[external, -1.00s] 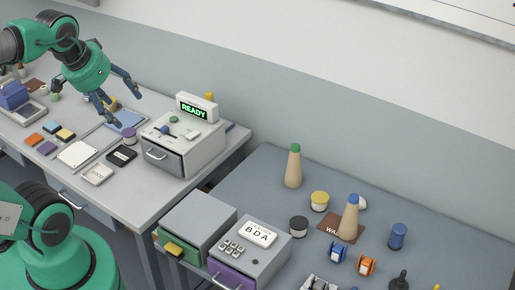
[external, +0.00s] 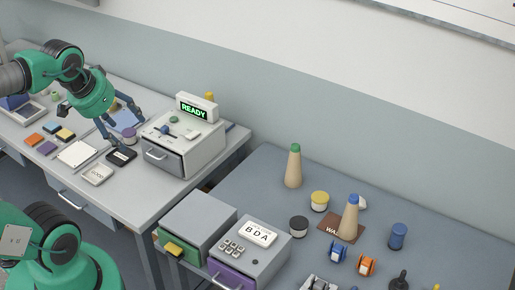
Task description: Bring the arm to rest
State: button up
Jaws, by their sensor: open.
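My green arm (external: 70,62) reaches in from the upper left over the light bench. My gripper (external: 125,132) points down with its two dark fingers spread apart. I see nothing held between the fingers. Whether a finger touches the spool or the bench cannot be told from this view.
The grey machine (external: 183,146) with a READY display (external: 194,108) stands right of my gripper. A white sheet (external: 77,154) and a GOOD card (external: 97,174) lie on the bench. The darker table holds cones (external: 293,167), spools and drawer boxes (external: 198,226).

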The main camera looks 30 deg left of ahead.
notch_tip(320, 180, down, 5)
jog(key=b, duration=0.4)
